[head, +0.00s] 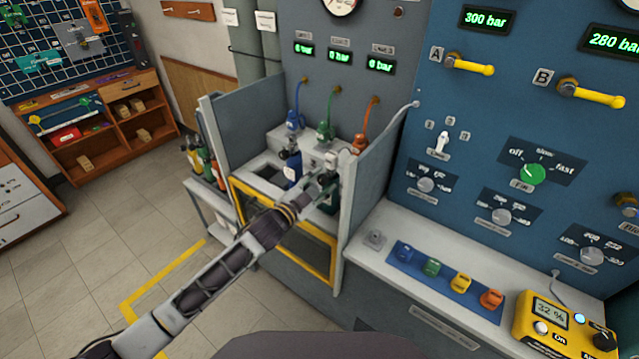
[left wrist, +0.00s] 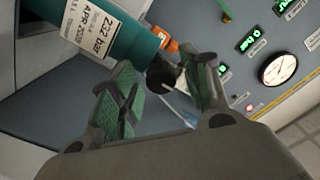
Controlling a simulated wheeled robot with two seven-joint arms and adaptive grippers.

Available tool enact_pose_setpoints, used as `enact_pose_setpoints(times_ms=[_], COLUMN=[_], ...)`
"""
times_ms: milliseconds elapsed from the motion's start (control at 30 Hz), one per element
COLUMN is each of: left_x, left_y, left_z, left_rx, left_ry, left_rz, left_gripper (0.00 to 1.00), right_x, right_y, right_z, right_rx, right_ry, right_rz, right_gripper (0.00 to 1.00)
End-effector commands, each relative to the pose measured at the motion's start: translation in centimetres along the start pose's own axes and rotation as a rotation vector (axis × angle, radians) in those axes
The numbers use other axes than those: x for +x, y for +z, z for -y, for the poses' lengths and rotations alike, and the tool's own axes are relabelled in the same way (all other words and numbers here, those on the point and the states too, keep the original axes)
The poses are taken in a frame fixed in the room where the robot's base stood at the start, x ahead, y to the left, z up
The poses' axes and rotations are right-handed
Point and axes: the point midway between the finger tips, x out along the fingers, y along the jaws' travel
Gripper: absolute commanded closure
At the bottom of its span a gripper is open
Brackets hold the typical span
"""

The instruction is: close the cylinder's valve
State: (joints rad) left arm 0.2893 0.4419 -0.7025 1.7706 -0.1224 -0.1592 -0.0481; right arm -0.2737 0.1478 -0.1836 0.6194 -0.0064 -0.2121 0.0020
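The teal cylinder (left wrist: 92,32) with a white "232 bar" label lies across the upper left of the left wrist view. In the head view its dark green body (head: 328,203) shows partly behind my left gripper, inside the test cabinet. Its black valve knob (left wrist: 162,77) is between the two green-padded fingers of my left gripper (left wrist: 162,92). Gaps show on both sides of the knob, so the gripper is open around it. In the head view my left gripper (head: 326,181) is small and partly covers the valve.
A dark blue cylinder (head: 292,170) stands beside it in the cabinet. Blue, green and orange hose connectors (head: 326,130) hang behind. The cabinet's side panel (head: 372,190) is close on the right, and a yellow-framed front (head: 290,238) lies below my arm.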

Motion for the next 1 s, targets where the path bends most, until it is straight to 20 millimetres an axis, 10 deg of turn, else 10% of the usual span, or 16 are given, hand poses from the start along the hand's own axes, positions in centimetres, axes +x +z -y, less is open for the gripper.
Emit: enact_pose_setpoints(times_ms=[1000], left_x=[-4.7], left_y=[0.0], left_z=[-0.1], left_rx=[-0.001], left_ry=[0.001], left_rz=[0.000], left_gripper=[0.50], right_x=[0.0], right_y=[0.1], right_z=[0.0], right_rx=[0.000], right_ry=[0.000], right_rz=[0.002], right_gripper=[0.60])
